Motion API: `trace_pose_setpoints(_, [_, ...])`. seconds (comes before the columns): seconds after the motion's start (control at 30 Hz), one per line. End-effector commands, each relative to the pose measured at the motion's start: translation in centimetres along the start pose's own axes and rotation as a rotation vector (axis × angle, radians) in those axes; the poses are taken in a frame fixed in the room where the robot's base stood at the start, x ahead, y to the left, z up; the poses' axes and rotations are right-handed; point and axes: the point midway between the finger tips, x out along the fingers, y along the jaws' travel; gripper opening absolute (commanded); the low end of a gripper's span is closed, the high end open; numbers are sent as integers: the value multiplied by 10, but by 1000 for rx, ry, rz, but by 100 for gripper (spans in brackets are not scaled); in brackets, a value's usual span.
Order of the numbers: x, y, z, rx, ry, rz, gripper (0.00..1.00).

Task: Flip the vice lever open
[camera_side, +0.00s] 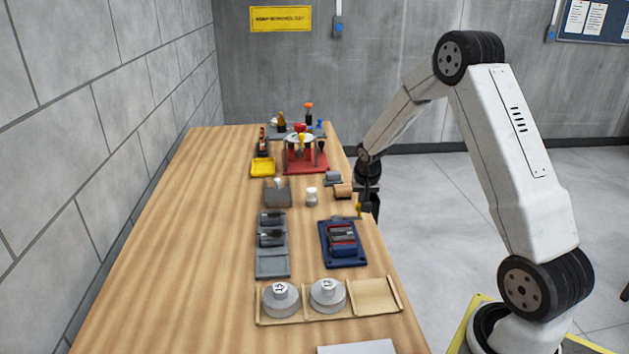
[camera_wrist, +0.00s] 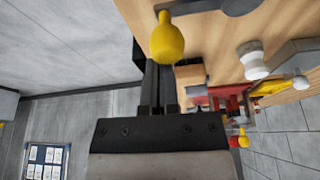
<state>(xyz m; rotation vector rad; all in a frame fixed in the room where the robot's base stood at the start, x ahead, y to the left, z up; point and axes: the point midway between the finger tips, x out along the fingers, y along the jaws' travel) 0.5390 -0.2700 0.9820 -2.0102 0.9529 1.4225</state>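The vice lever's yellow knob (camera_side: 358,208) stands near the right edge of the bench. In the wrist view the knob (camera_wrist: 168,40) is large, just beyond my fingertips, with its narrow end pointing up the picture. A low grey part, seemingly the vice (camera_side: 343,218), lies beside it; a grey piece (camera_wrist: 240,6) is cut off at the top of the wrist view. My gripper (camera_side: 369,202) is right beside the knob at the bench edge. Its dark fingers (camera_wrist: 158,75) look close together with nothing between them. Whether they touch the knob I cannot tell.
A wooden block (camera_side: 343,191) and a white spool (camera_side: 311,194) stand just behind the lever. A red fixture (camera_side: 305,160) stands farther back. The left side of the bench is clear.

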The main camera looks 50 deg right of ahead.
Motion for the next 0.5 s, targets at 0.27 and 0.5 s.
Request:
trace_pose_setpoints(0.27, [6, 4, -10, 2, -6, 3, 0])
trace_pose_setpoints(0.5, [12, 7, -29, 2, -1, 1, 0])
